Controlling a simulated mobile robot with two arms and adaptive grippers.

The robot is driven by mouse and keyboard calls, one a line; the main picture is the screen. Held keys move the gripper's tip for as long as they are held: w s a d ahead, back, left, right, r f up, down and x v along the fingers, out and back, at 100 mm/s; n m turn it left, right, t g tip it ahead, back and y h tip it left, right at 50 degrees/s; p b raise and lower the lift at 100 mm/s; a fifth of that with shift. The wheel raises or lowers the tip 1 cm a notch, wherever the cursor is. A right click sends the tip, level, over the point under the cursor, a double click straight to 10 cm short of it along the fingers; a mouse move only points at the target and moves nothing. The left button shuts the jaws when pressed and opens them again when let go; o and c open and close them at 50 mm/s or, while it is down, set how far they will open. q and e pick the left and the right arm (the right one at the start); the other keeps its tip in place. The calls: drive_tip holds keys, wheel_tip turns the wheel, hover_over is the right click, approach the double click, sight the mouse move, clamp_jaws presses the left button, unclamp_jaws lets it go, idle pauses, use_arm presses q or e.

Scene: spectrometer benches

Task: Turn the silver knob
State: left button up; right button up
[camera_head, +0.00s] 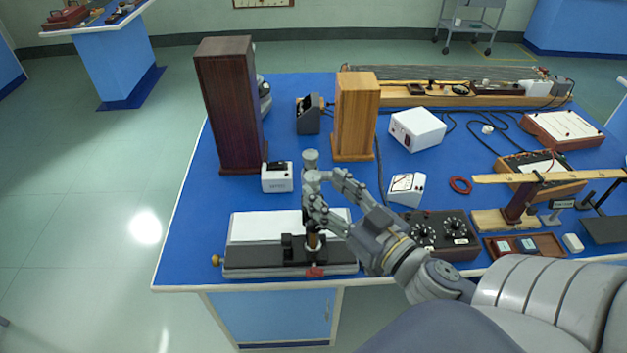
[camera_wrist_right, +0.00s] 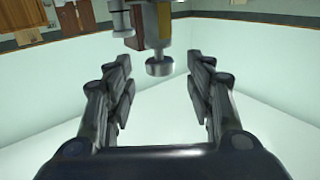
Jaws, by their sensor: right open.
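A measuring instrument (camera_head: 290,262) with a black base, a white top and an upright grey column stands at the front edge of the blue bench. In the right wrist view a short round silver knob (camera_wrist_right: 159,67) shows at the top middle, beyond my fingers and roughly centred between them. In the head view I cannot single the knob out, as my fingers cover part of the column. My right gripper (camera_head: 323,196) is open beside the column. Its two fingers are spread in the wrist view (camera_wrist_right: 160,85), with a gap between them and nothing held. My left gripper is not in view.
A dark wooden tower (camera_head: 230,105) and a lighter wooden box (camera_head: 355,115) stand behind. A small white box (camera_head: 277,178) is behind the instrument. A black dial box (camera_head: 440,232) sits to its right, under my forearm. The blue bench top is bare at the left.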

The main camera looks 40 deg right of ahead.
sight(319, 182)
drive_tip(key=w+p, duration=0.1)
drive_tip(key=w, duration=0.2)
drive_tip(key=shift+w+a+r, duration=0.1)
drive_tip(key=shift+w+r, duration=0.1)
drive_tip(key=shift+w+f+p, duration=0.15)
drive_tip(key=shift+w+p, duration=0.15)
drive_tip(key=shift+w, duration=0.4)
drive_tip(key=c, duration=1.1)
